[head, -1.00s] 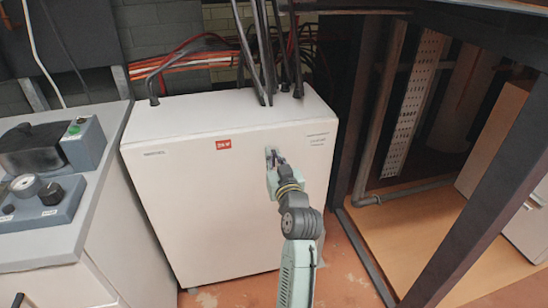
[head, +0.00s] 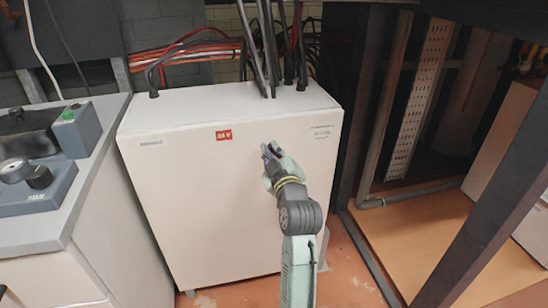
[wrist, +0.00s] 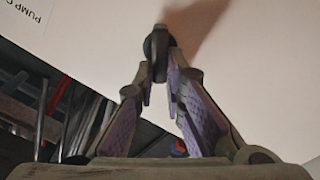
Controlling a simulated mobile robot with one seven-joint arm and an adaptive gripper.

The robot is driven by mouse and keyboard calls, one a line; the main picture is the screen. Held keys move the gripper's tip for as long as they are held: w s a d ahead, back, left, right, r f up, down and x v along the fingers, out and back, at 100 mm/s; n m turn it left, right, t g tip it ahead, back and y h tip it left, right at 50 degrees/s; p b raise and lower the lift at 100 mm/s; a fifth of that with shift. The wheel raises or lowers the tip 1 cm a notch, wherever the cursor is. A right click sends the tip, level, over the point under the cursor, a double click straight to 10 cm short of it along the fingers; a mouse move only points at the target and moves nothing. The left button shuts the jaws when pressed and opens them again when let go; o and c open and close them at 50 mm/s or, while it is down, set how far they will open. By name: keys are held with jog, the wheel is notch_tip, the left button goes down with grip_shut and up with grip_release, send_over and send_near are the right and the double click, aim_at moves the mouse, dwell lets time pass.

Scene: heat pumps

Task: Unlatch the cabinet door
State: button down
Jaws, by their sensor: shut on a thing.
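The white cabinet (head: 225,195) stands against the wall, with a red label on its front, and its door face looks closed. My gripper (head: 269,152) is at the upper right of that front, and my arm reaches up to it from below. In the wrist view the pale door face (wrist: 255,70) fills the upper part. My gripper's fingers (wrist: 161,75) converge on a small dark latch knob (wrist: 157,42) on the face and are shut on it. The fingers partly hide the latch, and in the head view it is not clear behind the gripper.
A grey-topped unit (head: 60,215) with control boxes stands close on the left. A dark frame post (head: 470,200) stands at the right. A little bare floor (head: 350,275) shows in front.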

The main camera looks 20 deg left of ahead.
jog(key=shift+s+a+f+n+b, duration=0.1)
jog(key=shift+f+n+b, duration=0.15)
jog(key=shift+n+b, duration=1.25)
jog(key=shift+s+a+f+n+b, duration=0.1)
jog(key=shift+f+n+b, duration=0.15)
jog(key=shift+n+b, duration=1.3)
jog(key=shift+a+f+n+b, duration=0.1)
jog(key=shift+f+n+b, duration=0.15)
jog(key=shift+n+b, duration=1.25)
jog(key=shift+n+p, duration=0.55)
jog(key=shift+n, duration=0.2)
jog(key=c, duration=1.7)
grip_release()
jog(key=shift+o, duration=0.2)
jog(key=v, duration=0.7)
jog(key=shift+s+d, duration=0.2)
